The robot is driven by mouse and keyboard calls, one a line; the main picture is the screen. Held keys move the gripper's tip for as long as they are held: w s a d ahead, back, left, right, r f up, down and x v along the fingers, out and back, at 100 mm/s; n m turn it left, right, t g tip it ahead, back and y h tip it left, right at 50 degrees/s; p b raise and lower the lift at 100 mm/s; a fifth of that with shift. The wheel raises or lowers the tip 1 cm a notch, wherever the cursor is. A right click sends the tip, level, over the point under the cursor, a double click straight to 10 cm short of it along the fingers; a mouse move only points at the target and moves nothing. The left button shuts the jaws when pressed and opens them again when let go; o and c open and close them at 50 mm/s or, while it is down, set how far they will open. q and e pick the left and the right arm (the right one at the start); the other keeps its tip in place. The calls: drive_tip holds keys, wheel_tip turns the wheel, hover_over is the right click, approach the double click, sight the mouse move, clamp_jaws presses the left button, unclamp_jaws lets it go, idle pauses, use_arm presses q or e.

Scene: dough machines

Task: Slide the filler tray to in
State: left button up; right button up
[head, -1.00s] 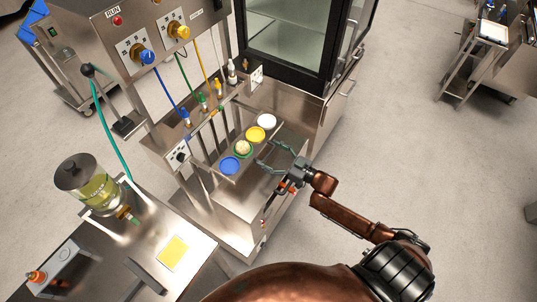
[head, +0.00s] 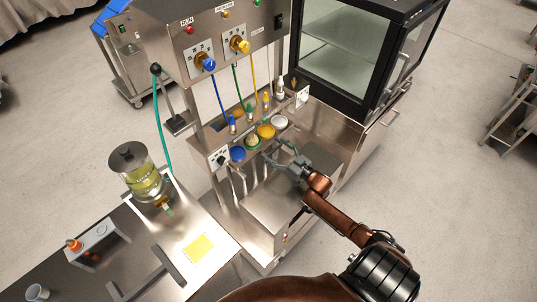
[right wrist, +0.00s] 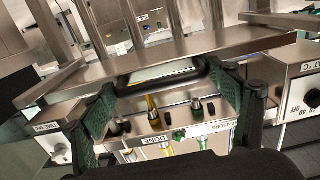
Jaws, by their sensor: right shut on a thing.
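The filler tray (head: 261,146) is a narrow metal strip on the filling machine. It carries a blue cup (head: 238,154), a green-rimmed cup with pale dough (head: 252,142), a yellow cup (head: 266,131) and a white cup (head: 280,121). The cups sit close under the row of nozzles. My right gripper (head: 277,151) is at the tray's front side. In the right wrist view, its green-padded fingers (right wrist: 175,76) are on either side of a dark-rimmed handle (right wrist: 165,74), shut on it. The exact contact is partly hidden. My left gripper is out of view.
The nozzle bar with bottles (head: 249,109) stands behind the cups. A glass-doored cabinet (head: 352,48) is at the back right. A steel table with a clear dispenser (head: 142,178) and a yellow sheet (head: 199,247) is at the left.

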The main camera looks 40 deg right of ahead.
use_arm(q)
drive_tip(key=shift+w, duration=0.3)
use_arm(e)
drive_tip(key=shift+w+d+r, duration=0.2)
drive_tip(key=shift+r, duration=0.05)
drive_tip(key=o, duration=1.4)
drive_tip(key=shift+w, duration=0.1)
drive_tip(key=shift+c, duration=0.2)
drive_tip(key=shift+w+a+f, duration=0.1)
drive_tip(key=shift+f, duration=0.1)
drive_tip(key=shift+s, duration=0.3)
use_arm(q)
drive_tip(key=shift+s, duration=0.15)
use_arm(e)
drive_tip(key=s, duration=0.7)
drive_tip(key=s+d, duration=0.1)
drive_tip(key=s, duration=0.3)
drive_tip(key=shift+s, duration=0.25)
